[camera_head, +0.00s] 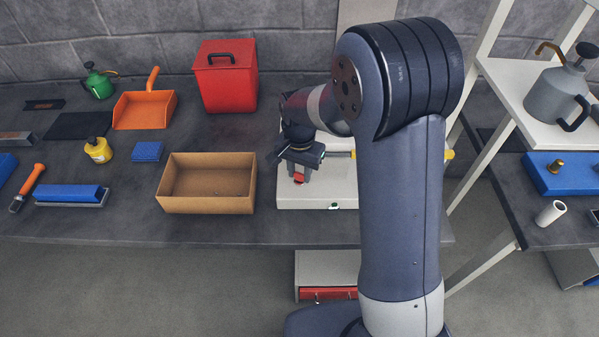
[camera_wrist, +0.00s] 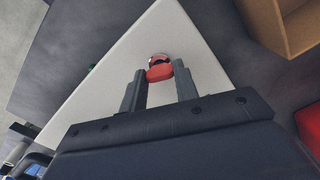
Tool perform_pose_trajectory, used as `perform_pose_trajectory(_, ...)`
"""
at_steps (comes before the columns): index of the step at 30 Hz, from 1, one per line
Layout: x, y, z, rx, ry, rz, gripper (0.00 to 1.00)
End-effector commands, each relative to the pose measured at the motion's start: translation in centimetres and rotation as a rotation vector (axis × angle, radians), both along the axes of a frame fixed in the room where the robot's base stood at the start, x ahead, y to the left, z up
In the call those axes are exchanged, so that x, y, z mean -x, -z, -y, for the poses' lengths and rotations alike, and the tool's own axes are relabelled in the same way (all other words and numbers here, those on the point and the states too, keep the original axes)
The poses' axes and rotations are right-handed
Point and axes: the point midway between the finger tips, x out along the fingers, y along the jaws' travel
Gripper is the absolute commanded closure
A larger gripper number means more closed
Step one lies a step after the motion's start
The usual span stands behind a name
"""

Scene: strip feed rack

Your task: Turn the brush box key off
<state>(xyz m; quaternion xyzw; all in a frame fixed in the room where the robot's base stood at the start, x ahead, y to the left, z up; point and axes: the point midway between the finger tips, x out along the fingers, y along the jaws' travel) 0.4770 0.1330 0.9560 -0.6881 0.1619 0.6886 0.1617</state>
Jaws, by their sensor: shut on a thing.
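The pale box (camera_head: 312,199) sits on the grey bench, partly hidden behind my arm; it also shows as a pale surface in the wrist view (camera_wrist: 135,58). A red key (camera_head: 298,178) is on its top, and in the wrist view the red key (camera_wrist: 159,73) has a round metal part at its base. My gripper (camera_head: 297,174) points down over the box. In the wrist view my gripper (camera_wrist: 160,82) has its two fingers on either side of the red key, shut on it. I cannot tell which way the key is turned.
An open cardboard box (camera_head: 207,203) stands just left of the pale box. A red lidded bin (camera_head: 226,88) stands behind. A green dot (camera_head: 334,206) shows on the pale box's front. A rack (camera_head: 520,90) with a grey can (camera_head: 556,98) stands at the right.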

Motion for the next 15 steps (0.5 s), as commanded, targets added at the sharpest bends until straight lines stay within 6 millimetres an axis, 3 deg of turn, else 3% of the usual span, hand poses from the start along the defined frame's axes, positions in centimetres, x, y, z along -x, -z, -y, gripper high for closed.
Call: perform_pose_trajectory(15,-0.04,0.06,-0.01,0.000,0.488,0.001,0.94)
